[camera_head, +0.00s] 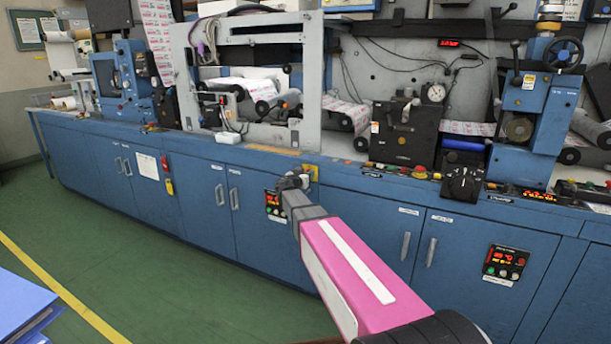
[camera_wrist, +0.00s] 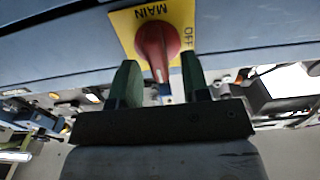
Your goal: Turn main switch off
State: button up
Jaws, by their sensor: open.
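The main switch is a red rotary knob (camera_wrist: 157,47) on a yellow plate (camera_wrist: 122,22) marked MAIN and OFF, seen upside down in the wrist view. My gripper (camera_wrist: 158,75) is open, with one green-grey finger on each side of the knob's lower end. I cannot tell whether the fingers touch the knob. In the head view the yellow plate (camera_head: 313,172) shows at the top edge of the blue cabinet front, and my gripper (camera_head: 296,176) is in front of it. The knob is hidden there behind the gripper.
The blue cabinet (camera_head: 200,195) runs along the machine, with handles protruding from its doors. A control panel (camera_head: 275,204) with lit red digits sits just below left of my gripper. Another panel (camera_head: 504,264) is at lower right.

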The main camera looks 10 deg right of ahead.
grip_shut()
jog(key=shift+n, duration=0.3)
jog(key=shift+w+a+f+n, duration=0.1)
jog(key=shift+a+f+n, duration=0.1)
jog(key=shift+n, duration=2.65)
jog(key=shift+w+a+f+n, duration=0.15)
jog(key=shift+f+n, duration=0.05)
jog(key=shift+n, duration=2.7)
jog(key=shift+w+a+f+n, duration=0.1)
jog(key=shift+a+f+n, duration=0.1)
jog(key=shift+n, duration=2.65)
